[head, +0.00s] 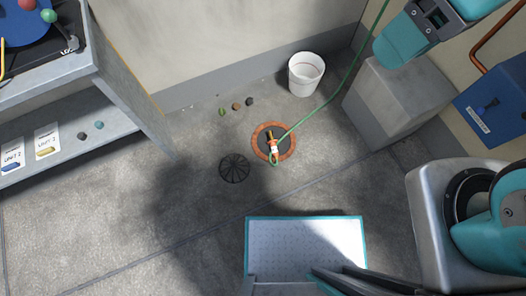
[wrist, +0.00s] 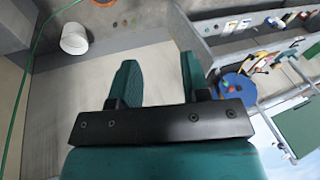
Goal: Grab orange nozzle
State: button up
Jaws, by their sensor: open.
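A white bucket (head: 306,74) stands behind the mat, and a round floor drain (head: 234,168) lies at its lower left. Several small pebble-like pieces (head: 236,106) lie near the wall. A grey box (head: 388,101) stands at right, a shelf unit (head: 120,85) at left. The left floor is clear.

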aim_at(273, 142)
jog(key=u, duration=0.3)
jog(key=k, duration=0.7)
jog(key=u, duration=0.2)
jog(key=i, duration=1.25)
jog(key=z, duration=0.8)
